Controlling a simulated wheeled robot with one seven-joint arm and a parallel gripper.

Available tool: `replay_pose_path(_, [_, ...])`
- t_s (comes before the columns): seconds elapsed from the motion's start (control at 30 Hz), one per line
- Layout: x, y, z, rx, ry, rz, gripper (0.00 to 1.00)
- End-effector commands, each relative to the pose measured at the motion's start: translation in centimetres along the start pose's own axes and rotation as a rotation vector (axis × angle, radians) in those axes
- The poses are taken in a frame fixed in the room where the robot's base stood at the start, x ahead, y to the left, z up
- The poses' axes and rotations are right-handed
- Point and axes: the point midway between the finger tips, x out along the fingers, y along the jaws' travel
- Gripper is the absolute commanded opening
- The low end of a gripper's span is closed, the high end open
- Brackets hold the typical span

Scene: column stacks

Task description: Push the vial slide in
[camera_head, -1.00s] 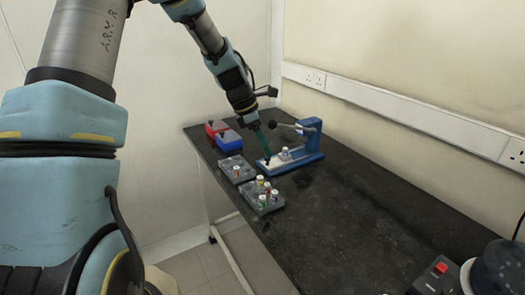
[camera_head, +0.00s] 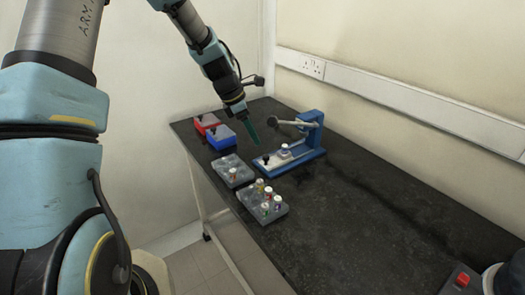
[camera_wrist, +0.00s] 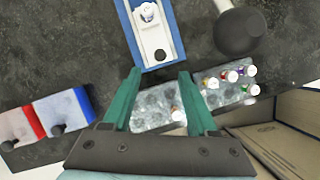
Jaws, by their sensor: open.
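The white vial slide (camera_head: 272,160) lies on the blue base of a press (camera_head: 313,135). A white-capped vial (camera_head: 284,150) stands upright on it, and a black knob (camera_head: 265,159) is at its near end. In the wrist view the slide (camera_wrist: 152,34) points toward me, with its vial (camera_wrist: 148,12) farther away and its knob (camera_wrist: 160,54) nearest. My gripper (camera_wrist: 160,72) is open and empty, with teal fingers apart. In the picture, the knob lies just past the fingertips. In the head view my gripper (camera_head: 255,144) hangs a little above and left of the knob.
A grey rack (camera_head: 232,170) and another with several vials (camera_head: 278,208) stand in front of the press. Blue (camera_head: 223,140) and red (camera_head: 206,123) boxes stand left. The press lever's dark round end (camera_wrist: 240,32) shows at right in the wrist view.

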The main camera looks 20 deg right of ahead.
Motion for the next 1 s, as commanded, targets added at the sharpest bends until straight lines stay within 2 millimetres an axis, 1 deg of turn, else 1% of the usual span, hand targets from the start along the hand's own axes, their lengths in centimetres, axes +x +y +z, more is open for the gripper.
replay_pose_path(0.1, [2.2, -0.2, 0.1, -0.002, 0.001, -0.007, 0.59])
replay_pose_path(0.3, [5.7, -0.1, 0.1, 0.000, 0.000, -0.004, 0.59])
replay_pose_path(0.5, [7.9, -0.1, 0.0, 0.000, 0.000, -0.003, 0.59])
replay_pose_path(0.67, [8.6, 0.0, 0.0, 0.001, 0.000, 0.000, 0.59])
replay_pose_path(0.9, [8.7, 0.0, 0.0, 0.000, 0.000, 0.000, 0.59])
replay_pose_path(0.93, [8.7, 0.0, 0.0, 0.000, 0.000, 0.000, 0.57])
replay_pose_path(1.0, [8.7, 0.0, 0.0, 0.000, 0.000, 0.000, 0.49])
